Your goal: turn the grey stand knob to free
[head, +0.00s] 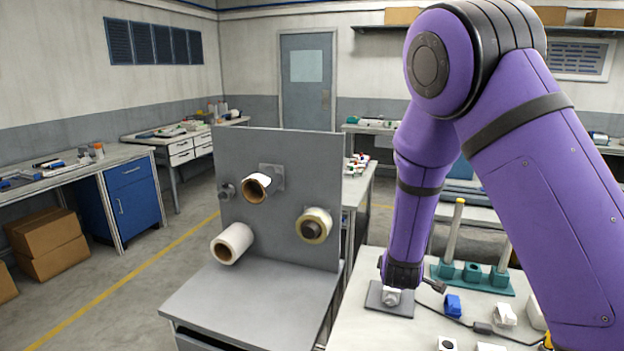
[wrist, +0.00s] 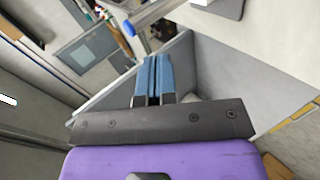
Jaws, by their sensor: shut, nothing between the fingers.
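A grey upright panel stand (head: 300,150) stands left of my arm in the head view. A small grey knob (head: 226,191) sticks out near its left edge. Another small pale grey piece sits on a dark grey plate (head: 376,300) on the white table, below the end of my arm; I cannot tell whether it is a knob. My gripper (wrist: 153,62) shows in the wrist view with its two blue fingers together and nothing between them. No contact with a knob shows.
The panel carries a brown-cored roll (head: 256,187), a white roll (head: 232,243) and a yellowish roll (head: 314,226). A green rack (head: 473,279) with upright rods, a blue clip (head: 452,305) and a dark cable lie on the white table. The grey shelf (head: 245,310) before the panel is clear.

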